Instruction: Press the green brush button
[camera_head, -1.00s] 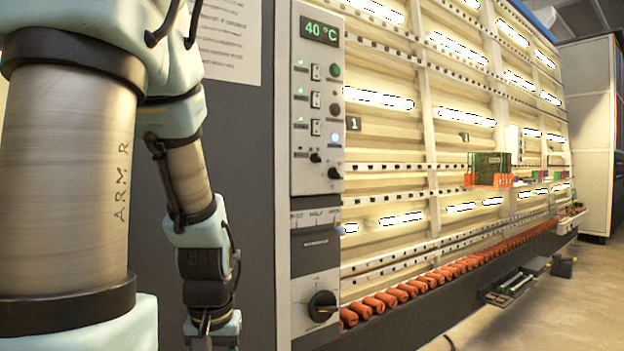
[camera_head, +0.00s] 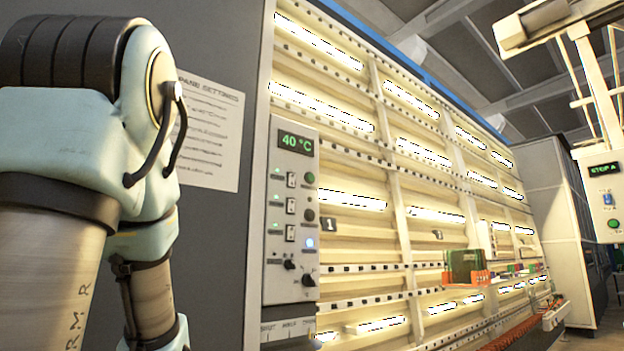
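The grey control panel (camera_head: 291,220) stands upright at the left edge of the lit washer, with a green "40 °C" display (camera_head: 296,143) at its top. Below the display, a round green button (camera_head: 309,178) sits in the right column. A darker round button (camera_head: 309,215) and a lit blue button (camera_head: 310,243) are under it. The small labels are too small to read, so I cannot tell which one is marked brush. My arm (camera_head: 80,160) hangs down at the left, apart from the panel. My gripper is out of the picture.
A paper notice (camera_head: 208,135) hangs on the grey wall between my arm and the panel. A green block in an orange holder (camera_head: 466,267) is on the washer. A hanging box marked "STOP A" (camera_head: 604,195) at the right also has a green button (camera_head: 613,223).

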